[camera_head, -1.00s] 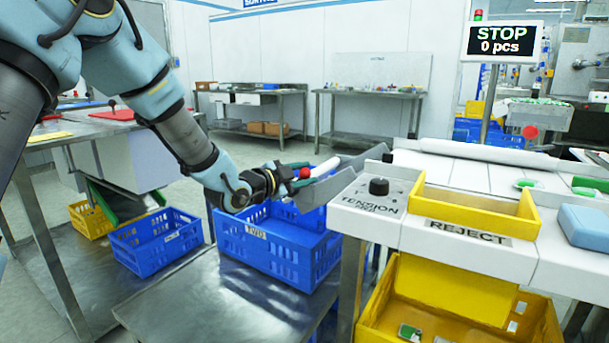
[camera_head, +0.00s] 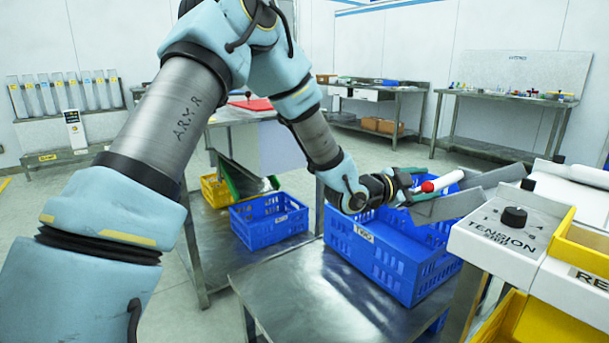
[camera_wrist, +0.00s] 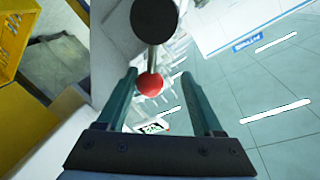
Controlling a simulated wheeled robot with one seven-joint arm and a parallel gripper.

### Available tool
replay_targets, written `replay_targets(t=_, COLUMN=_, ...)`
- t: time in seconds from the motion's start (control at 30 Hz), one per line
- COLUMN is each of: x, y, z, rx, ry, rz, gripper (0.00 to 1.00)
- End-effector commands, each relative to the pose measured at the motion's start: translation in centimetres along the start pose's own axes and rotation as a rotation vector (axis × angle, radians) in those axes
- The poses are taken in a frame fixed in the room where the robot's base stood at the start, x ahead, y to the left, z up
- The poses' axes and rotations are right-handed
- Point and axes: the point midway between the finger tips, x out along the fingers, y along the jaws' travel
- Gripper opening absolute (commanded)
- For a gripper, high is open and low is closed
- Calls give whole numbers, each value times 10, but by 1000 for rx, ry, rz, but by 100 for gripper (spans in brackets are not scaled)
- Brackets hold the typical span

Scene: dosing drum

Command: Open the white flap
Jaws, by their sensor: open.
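A red ball knob (camera_head: 427,187) shows at the mouth of the grey chute (camera_head: 470,203). A white piece (camera_head: 447,180) is just behind it; I cannot tell whether this is the white flap. My gripper (camera_head: 416,182) is open at the knob, its green fingers on either side of it. In the wrist view the red knob (camera_wrist: 149,84) is between the open fingers, nearer the left one, and I see no clear grip on it. A short metal rod joins it to a black disc (camera_wrist: 154,20). The flap's full outline is hidden.
A blue crate (camera_head: 390,250) stands below my gripper on a steel table (camera_head: 310,300). A second blue crate (camera_head: 270,222) is further left. The white console with the TENSION knob (camera_head: 514,217) and a yellow bin (camera_head: 585,250) are close on the right.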

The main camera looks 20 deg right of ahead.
Motion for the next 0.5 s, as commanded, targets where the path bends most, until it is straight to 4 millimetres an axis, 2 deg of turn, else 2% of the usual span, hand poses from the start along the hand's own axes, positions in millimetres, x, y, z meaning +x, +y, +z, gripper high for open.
replay_targets(t=0.03, x=-2, y=-9, z=-3, rx=-42, ry=4, rz=-5, gripper=68)
replay_targets(t=0.5, x=-7, y=-34, z=11, rx=-457, ry=87, rz=-26, gripper=68)
